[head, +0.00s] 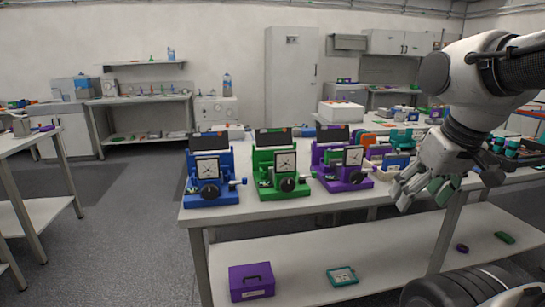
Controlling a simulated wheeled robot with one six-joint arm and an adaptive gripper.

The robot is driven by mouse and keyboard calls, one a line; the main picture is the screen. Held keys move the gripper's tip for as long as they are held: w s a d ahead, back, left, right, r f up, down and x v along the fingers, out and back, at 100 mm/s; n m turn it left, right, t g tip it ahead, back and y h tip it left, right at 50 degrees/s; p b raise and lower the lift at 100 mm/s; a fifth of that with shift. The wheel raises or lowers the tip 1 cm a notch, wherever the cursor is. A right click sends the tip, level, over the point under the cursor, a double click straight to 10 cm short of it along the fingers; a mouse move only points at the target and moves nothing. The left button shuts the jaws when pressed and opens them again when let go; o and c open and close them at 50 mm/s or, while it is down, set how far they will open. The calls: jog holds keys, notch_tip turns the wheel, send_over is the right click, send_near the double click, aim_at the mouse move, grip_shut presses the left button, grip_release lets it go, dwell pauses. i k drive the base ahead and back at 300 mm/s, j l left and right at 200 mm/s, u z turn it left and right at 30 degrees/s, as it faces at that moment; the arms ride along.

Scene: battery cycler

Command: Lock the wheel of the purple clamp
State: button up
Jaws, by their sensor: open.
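The purple clamp (330,181) stands on the white table, the rightmost of three similar clamps in the head view. It has a white square dial plate (353,157) on its front and a dark round wheel (357,177) below that plate. The wheel's setting is too small to tell. My gripper (418,198) is to the right of the purple clamp, near the table's front edge. Its fingers are apart, and I see nothing between them. It is not touching the clamp.
A green clamp (268,186) and a blue clamp (222,193) stand left of the purple one. Coloured items, including a blue box (396,163), crowd the table behind my gripper. A purple case (251,281) and a teal item (342,276) lie on the lower shelf. The floor at left is clear.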

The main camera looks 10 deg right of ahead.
aim_at(374, 168)
jog(key=i+l, duration=0.7)
jog(key=l, duration=0.05)
